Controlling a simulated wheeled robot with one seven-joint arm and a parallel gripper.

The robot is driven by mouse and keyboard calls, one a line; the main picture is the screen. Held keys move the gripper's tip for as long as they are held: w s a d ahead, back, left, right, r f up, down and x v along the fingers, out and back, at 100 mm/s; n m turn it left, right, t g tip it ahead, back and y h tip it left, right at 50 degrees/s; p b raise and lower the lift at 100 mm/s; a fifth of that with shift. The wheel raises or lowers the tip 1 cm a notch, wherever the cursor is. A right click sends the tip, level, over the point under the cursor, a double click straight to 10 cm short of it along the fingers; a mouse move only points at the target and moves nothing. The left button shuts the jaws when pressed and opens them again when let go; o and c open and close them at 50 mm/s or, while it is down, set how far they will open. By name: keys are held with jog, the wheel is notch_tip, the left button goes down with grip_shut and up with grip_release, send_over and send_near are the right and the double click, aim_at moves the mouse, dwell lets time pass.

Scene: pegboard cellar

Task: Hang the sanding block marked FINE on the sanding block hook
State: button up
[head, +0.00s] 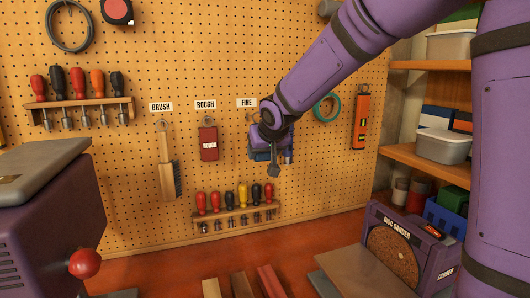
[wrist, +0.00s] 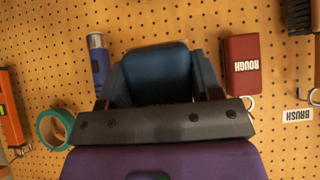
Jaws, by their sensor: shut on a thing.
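My gripper (head: 272,160) is up against the pegboard, below the label FINE (head: 247,103). In the wrist view its jaws are shut on a dark blue block (wrist: 155,75), one finger on each side. In the head view my arm covers most of the block, and a blue part (head: 256,155) shows beside the gripper. No FINE marking is readable on the block itself. A hook or loop (head: 254,117) shows partly just under the FINE label. I cannot tell whether the block's loop is around the hook or in front of it.
The red ROUGH block (head: 208,143) hangs left of my gripper, and a brush (head: 167,165) hangs farther left. A blue cylinder (wrist: 97,55) is close beside the held block. Green tape (head: 327,107) and an orange level (head: 361,117) hang right. A screwdriver rack (head: 237,213) is below.

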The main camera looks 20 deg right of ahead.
jog(key=w+f, duration=0.1)
jog(key=w, duration=0.7)
dwell(0.9)
jog(key=shift+f, duration=0.15)
dwell(0.5)
jog(key=o, duration=1.5)
